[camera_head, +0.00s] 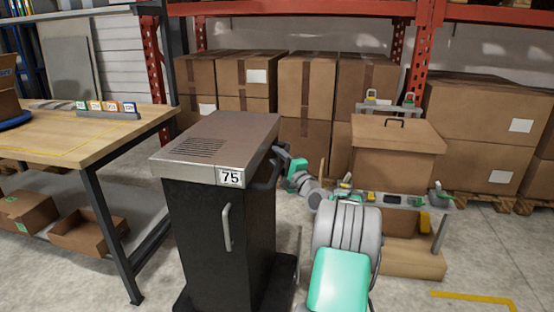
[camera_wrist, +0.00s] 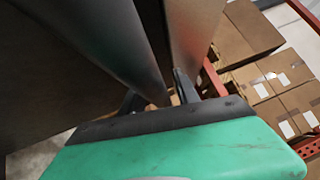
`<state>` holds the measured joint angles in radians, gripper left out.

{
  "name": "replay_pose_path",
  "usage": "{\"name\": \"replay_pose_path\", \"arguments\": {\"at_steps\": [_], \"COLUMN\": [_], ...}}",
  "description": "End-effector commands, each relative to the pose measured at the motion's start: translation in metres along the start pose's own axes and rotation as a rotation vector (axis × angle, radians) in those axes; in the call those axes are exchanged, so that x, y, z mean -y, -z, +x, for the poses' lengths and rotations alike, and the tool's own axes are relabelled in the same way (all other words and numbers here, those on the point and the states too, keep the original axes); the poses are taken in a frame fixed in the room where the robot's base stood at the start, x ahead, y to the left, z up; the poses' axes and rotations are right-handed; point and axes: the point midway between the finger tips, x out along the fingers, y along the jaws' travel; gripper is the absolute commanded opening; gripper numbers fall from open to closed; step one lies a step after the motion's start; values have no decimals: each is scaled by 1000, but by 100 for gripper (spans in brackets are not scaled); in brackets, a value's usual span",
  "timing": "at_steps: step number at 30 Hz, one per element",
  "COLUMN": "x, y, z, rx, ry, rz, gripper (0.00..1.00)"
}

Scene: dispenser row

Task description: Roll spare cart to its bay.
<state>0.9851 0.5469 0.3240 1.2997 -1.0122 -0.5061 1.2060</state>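The cart (camera_head: 222,205) is a black cabinet with a grey metal top, a vent grille and a label reading 75. It stands upright on the floor, left of my arm, with a pale vertical handle (camera_head: 227,228) on its front door. My gripper (camera_head: 281,160) is at the cart's right side, by a dark side handle (camera_head: 266,172). In the wrist view the two dark fingers (camera_wrist: 160,96) stand apart, with a grey rounded bar (camera_wrist: 112,40) running down between them. Whether they press on the bar is unclear. Fingertips are partly hidden.
A wooden workbench (camera_head: 95,130) stands close on the cart's left. Stacked cartons (camera_head: 305,90) on red racking stand behind. A yellow floor line (camera_head: 472,296) marks open concrete at lower right.

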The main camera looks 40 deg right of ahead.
Motion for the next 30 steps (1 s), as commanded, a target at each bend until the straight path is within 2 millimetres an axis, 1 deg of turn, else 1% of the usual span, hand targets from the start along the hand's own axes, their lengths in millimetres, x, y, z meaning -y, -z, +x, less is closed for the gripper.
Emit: {"name": "replay_pose_path", "arguments": {"at_steps": [1,2,13,30], "x": [0,0,0,-1], "y": [0,0,0,0], "z": [0,0,0,0], "rx": [0,0,0,0], "ry": [0,0,-1,-1], "rz": [0,0,0,1], "gripper": [32,30,0,0]}}
